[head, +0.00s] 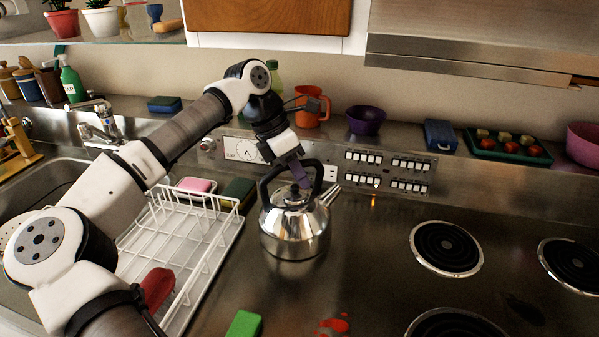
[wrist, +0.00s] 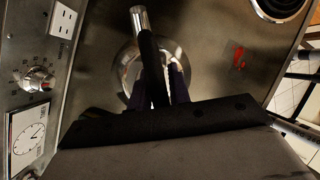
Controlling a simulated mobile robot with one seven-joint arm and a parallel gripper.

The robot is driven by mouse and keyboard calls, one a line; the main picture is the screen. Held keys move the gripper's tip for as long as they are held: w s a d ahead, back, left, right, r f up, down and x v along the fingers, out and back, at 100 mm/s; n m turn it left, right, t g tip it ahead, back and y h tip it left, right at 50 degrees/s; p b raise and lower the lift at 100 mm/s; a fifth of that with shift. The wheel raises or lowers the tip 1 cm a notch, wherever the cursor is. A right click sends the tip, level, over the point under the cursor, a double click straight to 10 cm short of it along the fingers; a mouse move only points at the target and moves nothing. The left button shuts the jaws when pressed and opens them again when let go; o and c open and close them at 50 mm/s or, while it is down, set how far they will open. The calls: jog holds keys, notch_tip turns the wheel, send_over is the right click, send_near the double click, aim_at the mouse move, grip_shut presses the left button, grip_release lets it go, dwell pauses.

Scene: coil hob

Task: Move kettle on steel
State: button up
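The shiny steel kettle (head: 294,232) stands upright on the steel worktop (head: 270,295), right of the dish rack and left of the coil burners. Its black arched handle (head: 318,180) stands up over the lid, and its spout points right. My gripper (head: 299,179) reaches down from above at the handle. In the wrist view the handle (wrist: 151,55) runs between the two dark purple fingers of my gripper (wrist: 160,85). The fingers look apart, with space beside the handle. Part of the kettle body (wrist: 128,65) is hidden behind the handle and fingers.
A white dish rack (head: 185,240) is close on the left. Coil burners (head: 446,248) lie to the right. A green sponge (head: 243,324) and a red item (head: 334,326) lie in front. An orange cup (head: 312,107) and purple bowl (head: 366,120) stand behind the control panel (head: 390,170).

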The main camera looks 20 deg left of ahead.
jog(key=o, duration=0.3)
jog(key=shift+o, duration=0.2)
jog(key=shift+r, duration=0.1)
jog(key=b+v, duration=0.2)
jog(key=v, duration=1)
jog(key=shift+s, duration=0.15)
